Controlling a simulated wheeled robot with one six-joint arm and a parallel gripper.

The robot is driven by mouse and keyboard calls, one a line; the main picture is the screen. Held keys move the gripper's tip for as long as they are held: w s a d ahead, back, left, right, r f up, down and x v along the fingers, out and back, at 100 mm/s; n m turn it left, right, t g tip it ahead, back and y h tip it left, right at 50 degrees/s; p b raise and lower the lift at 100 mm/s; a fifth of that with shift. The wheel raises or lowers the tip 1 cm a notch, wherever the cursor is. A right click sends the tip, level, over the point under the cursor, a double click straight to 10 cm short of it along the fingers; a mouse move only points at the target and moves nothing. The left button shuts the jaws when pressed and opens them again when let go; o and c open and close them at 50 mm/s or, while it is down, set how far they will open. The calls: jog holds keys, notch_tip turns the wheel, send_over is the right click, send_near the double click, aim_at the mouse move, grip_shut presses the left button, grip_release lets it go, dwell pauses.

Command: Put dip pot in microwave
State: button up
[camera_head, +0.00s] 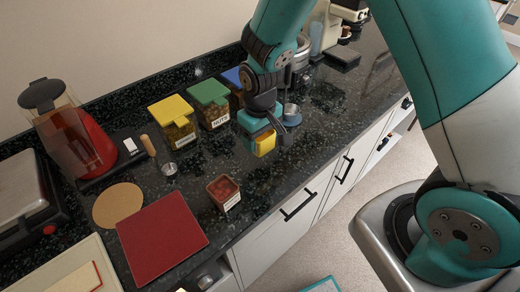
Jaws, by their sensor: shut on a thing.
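My gripper (262,130) is low over the dark speckled counter, near the front edge. It is shut on a small yellow thing (265,144), which is partly hidden by the gripper; I cannot tell for sure that this is the dip pot. A small square brown pot (224,192) with red contents and a white label stands on the counter, left of and nearer than my gripper, and apart from it. Its label is too small to read. I cannot make out a microwave in this view.
Yellow-lidded (174,122), green-lidded (209,104) and blue-lidded (233,79) bins stand behind. A small metal cup (291,115) is close right of my gripper. A red board (161,237), round cork mat (117,204) and metal scoop (168,168) lie left. Cabinets are below the front edge.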

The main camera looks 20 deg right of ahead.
aim_at(260, 163)
jog(key=shift+f+p, duration=0.5)
jog(key=shift+f, duration=2.8)
jog(key=shift+f, duration=0.2)
jog(key=o, duration=1)
jog(key=shift+o, duration=0.2)
jog(key=shift+r, duration=0.15)
